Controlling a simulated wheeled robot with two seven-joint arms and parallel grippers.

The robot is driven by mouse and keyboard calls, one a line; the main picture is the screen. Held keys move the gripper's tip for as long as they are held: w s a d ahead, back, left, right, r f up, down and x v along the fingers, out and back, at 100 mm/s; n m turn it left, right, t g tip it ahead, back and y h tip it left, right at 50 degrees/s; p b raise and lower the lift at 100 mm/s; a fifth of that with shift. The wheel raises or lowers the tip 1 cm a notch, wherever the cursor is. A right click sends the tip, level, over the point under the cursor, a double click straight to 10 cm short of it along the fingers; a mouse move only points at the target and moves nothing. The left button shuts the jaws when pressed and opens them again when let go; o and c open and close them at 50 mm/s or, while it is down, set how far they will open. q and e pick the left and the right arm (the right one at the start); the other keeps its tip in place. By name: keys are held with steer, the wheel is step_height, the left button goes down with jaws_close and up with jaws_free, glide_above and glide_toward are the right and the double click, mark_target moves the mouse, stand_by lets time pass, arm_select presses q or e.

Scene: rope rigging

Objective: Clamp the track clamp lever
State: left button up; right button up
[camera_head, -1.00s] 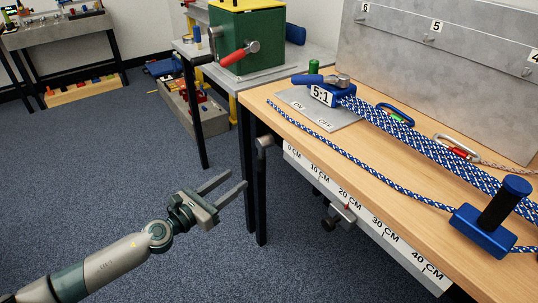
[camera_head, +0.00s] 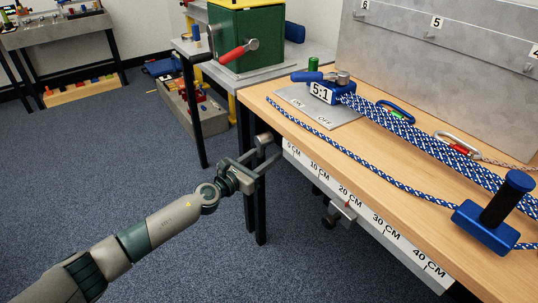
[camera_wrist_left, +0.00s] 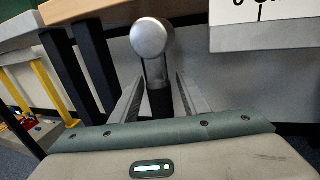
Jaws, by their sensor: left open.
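The track clamp lever (camera_head: 265,139) is at the left end of the ruled track, under the bench's front edge. In the left wrist view it is a silver rounded head (camera_wrist_left: 150,38) with a dark shaft (camera_wrist_left: 160,102) below. My left gripper (camera_head: 262,156) is at the lever in the head view. In the left wrist view its open fingers (camera_wrist_left: 160,88) stand on either side of the shaft, with gaps visible. The ruled track (camera_head: 365,222) carries a slider with a dark knob (camera_head: 329,222). My right gripper is not in view.
The wooden bench (camera_head: 405,205) bears a blue 5:1 block (camera_head: 322,92), blue rope (camera_head: 350,157) and a blue block with a black post (camera_head: 485,228). A dark bench leg (camera_head: 260,215) is close to my gripper. Open carpet (camera_head: 110,170) lies to the left.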

arm_select(q)
steer(key=shift+x, duration=0.8)
jaws_close()
steer(key=shift+r, duration=0.1)
